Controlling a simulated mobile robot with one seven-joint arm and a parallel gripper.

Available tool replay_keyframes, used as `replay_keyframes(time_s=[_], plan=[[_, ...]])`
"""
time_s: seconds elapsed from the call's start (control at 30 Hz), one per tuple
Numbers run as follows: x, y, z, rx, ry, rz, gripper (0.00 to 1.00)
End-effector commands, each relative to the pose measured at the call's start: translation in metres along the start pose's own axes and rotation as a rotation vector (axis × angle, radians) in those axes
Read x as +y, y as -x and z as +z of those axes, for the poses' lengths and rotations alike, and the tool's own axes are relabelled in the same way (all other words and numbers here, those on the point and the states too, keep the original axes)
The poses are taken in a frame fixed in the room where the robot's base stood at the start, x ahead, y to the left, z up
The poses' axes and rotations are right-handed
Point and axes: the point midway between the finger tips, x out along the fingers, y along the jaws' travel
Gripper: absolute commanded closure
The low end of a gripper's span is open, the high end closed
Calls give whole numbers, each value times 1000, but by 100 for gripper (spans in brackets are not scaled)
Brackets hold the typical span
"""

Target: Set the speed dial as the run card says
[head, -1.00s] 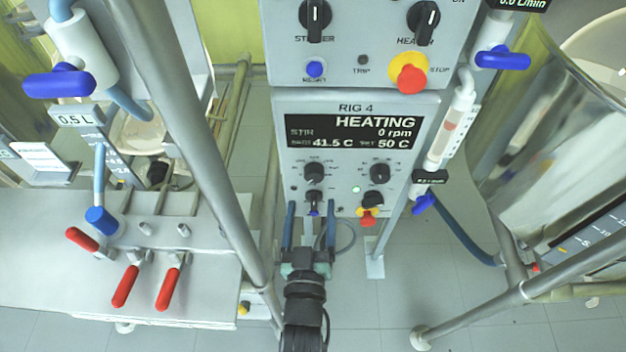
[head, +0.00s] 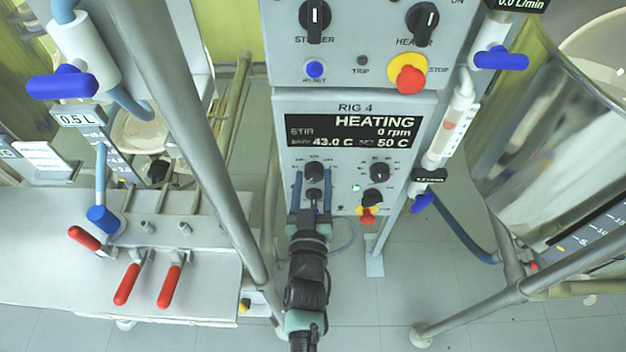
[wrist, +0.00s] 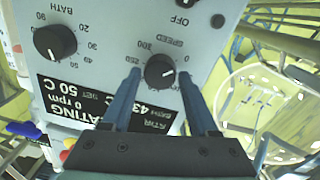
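The speed dial (wrist: 160,72) is a round black knob with a white pointer mark, on the grey RIG 4 panel (head: 356,107). In the wrist view it appears upside down, between the two blue fingers of my gripper (wrist: 160,75). The fingers are open, one on each side, with a small gap to the knob. The head view shows the same dial (head: 314,170) with my gripper (head: 312,188) in front of it. The display (head: 352,132) reads HEATING, stir 0 rpm, set 50 C. I cannot make out a readable run card.
The bath dial (head: 380,170) is right of the speed dial. A small switch knob sits below the speed dial, partly behind my gripper. A red stop button (head: 367,215) is lower right. Metal frame posts (head: 190,150) and red-handled valves (head: 127,284) stand left.

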Motion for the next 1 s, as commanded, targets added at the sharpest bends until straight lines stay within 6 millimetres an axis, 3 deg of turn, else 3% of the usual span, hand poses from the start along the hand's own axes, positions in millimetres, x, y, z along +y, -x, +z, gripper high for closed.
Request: replay_keyframes(time_s=[0.07, 0.3, 0.67, 1.0], plan=[[0, 0, 0, 0, 0, 0, 56], [0, 0, 0, 0, -1, 0, 99], [0, 0, 0, -2, -51, -1, 100], [0, 0, 0, -12, -285, -4, 100]])
